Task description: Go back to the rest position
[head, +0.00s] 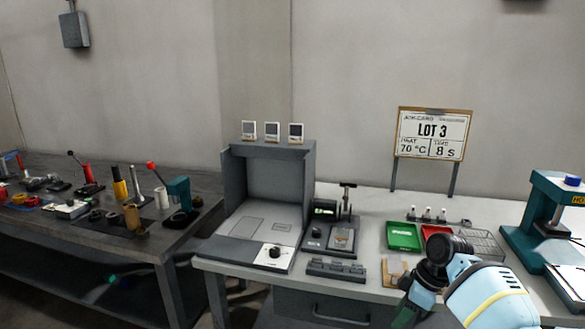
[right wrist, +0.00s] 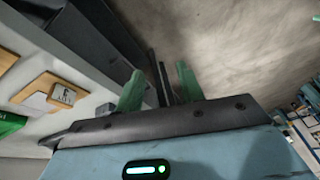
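My right arm comes in at the lower right of the head view. Its gripper (head: 408,312) hangs low at the front edge of the light bench (head: 375,290), with its green fingers partly cut off by the frame. In the right wrist view the two green fingers of this gripper (right wrist: 160,82) stand apart, with nothing held between them. Dark bars and the floor show beyond them. My left arm and gripper are in neither view.
The bench carries a grey open-front booth (head: 230,190), a green tray (head: 403,237), a red tray (head: 435,231), a wire rack (head: 482,243) and a teal press (head: 528,215). A sign reading LOT 3 (head: 432,135) stands behind. A darker bench (head: 150,240) with several tools is at left.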

